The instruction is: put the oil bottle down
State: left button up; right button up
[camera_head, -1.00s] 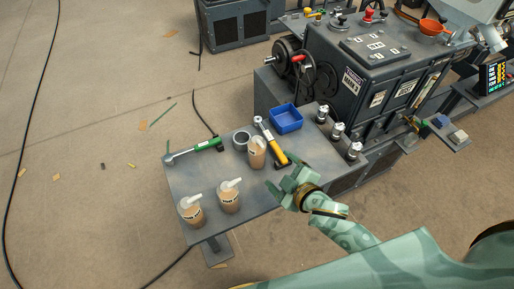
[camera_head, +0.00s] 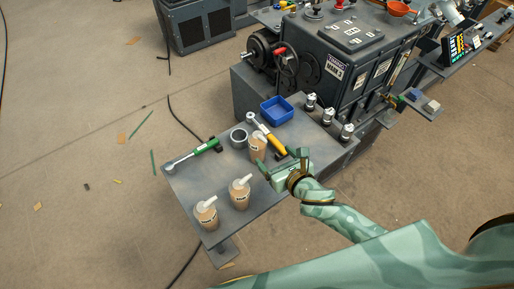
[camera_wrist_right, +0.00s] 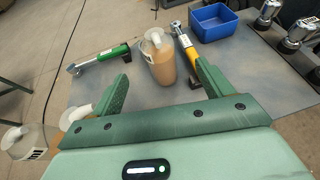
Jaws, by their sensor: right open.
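My right gripper (camera_head: 282,162) is open and empty, on the near side of the bottle. Two similar bottles, one at the table's near corner (camera_head: 206,216) and one to its right (camera_head: 240,196), stand upright. My left gripper is not in view.
Several metal fittings (camera_head: 328,116) stand along the right side. A large grey machine (camera_head: 335,60) is behind.

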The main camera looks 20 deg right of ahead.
aim_at(262, 146)
jog(key=b+x, duration=0.1)
jog(key=x, duration=0.3)
jog(key=shift+w+f, duration=0.25)
jog(key=shift+w, duration=0.05)
jog(key=b+x, duration=0.1)
jog(key=x, duration=0.1)
jog(key=b+x, duration=0.1)
jog(key=x, duration=0.2)
jog(key=shift+a+f, duration=0.2)
jog(key=shift+f, duration=0.1)
jog(key=shift+w, duration=0.15)
jog(key=c, duration=1.3)
jog(key=shift+r, duration=0.1)
